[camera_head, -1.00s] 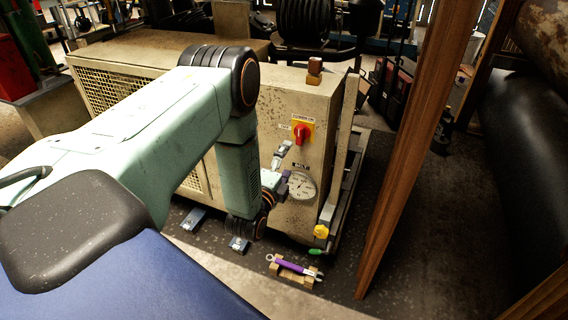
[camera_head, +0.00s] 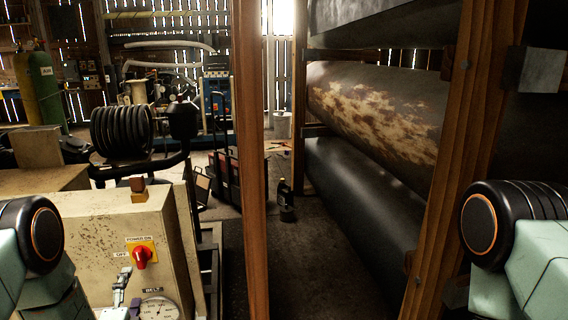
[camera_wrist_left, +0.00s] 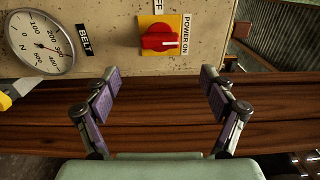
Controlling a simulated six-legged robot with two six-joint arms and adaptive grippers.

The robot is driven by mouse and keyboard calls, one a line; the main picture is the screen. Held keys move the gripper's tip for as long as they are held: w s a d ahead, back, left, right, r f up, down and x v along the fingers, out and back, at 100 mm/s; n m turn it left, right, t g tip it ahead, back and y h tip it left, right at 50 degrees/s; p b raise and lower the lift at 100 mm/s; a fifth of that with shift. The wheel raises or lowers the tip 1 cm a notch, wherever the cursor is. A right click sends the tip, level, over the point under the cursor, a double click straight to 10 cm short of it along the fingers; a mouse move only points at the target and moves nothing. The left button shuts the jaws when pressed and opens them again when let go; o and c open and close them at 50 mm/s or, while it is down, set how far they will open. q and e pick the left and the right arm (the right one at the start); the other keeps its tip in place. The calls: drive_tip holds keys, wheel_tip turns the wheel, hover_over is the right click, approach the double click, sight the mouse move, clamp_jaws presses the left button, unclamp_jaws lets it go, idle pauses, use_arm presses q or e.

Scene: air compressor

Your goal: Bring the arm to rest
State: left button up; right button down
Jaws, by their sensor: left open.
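My left arm shows at the left edge of the head view. Its gripper (camera_head: 128,297) is low in front of the beige compressor cabinet (camera_head: 100,235), near the gauge. In the left wrist view the gripper (camera_wrist_left: 160,78) has its two purple-padded fingers wide apart with nothing between them. The red power switch (camera_wrist_left: 160,40) on its yellow plate lies just beyond the fingertips in that picture. It also shows in the head view (camera_head: 141,256). My right arm shows at the right edge of the head view; its gripper is out of the picture.
A wooden post (camera_head: 250,160) stands right of the cabinet. A rack with large dark cylinders (camera_head: 365,110) fills the right side. A dark bottle (camera_head: 286,202) stands on the open floor between them.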

sight(141, 261)
use_arm(q)
drive_tip(key=x, duration=0.9)
drive_tip(key=shift+w+a, duration=0.15)
drive_tip(key=shift+w, duration=0.2)
